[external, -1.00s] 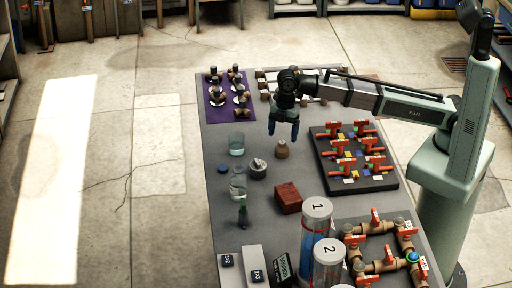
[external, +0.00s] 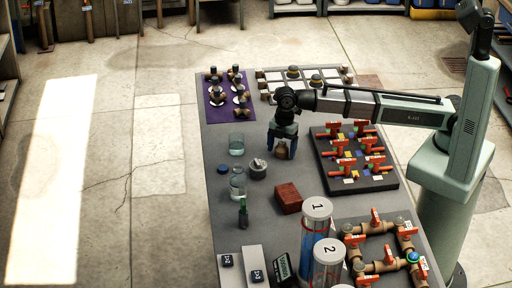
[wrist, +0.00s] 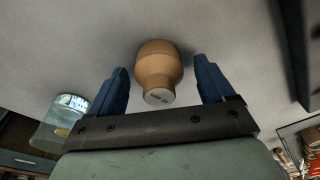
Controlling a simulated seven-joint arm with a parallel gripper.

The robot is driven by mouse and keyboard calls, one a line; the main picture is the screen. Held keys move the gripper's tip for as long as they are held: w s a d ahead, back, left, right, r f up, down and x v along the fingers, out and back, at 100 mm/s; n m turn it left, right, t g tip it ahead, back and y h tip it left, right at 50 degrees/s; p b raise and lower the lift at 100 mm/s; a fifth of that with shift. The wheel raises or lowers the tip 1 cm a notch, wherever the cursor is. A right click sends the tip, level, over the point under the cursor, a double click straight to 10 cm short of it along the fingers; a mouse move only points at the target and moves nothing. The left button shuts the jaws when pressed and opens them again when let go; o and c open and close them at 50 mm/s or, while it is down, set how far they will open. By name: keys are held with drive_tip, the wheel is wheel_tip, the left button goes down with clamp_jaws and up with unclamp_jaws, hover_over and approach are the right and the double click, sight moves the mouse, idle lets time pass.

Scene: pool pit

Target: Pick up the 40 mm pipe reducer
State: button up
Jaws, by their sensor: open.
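The pipe reducer (wrist: 157,68) is a tan, stepped round fitting with a pale, marked end face. In the wrist view it lies between the two blue fingers of my gripper (wrist: 165,88), with a visible gap on each side. In the external view the reducer (external: 282,152) shows on the grey bench between the fingers of my gripper (external: 283,150), which point down around it. My gripper is open and holds nothing. The fingers partly hide the reducer in the external view.
A black board with red-handled valves (external: 357,184) is close on the right. A red-brown block (external: 288,198) lies nearer the camera. A tray of fittings (external: 262,86) is behind.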

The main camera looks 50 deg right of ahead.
drive_tip(key=c, duration=1.2)
drive_tip(key=shift+r, duration=0.1)
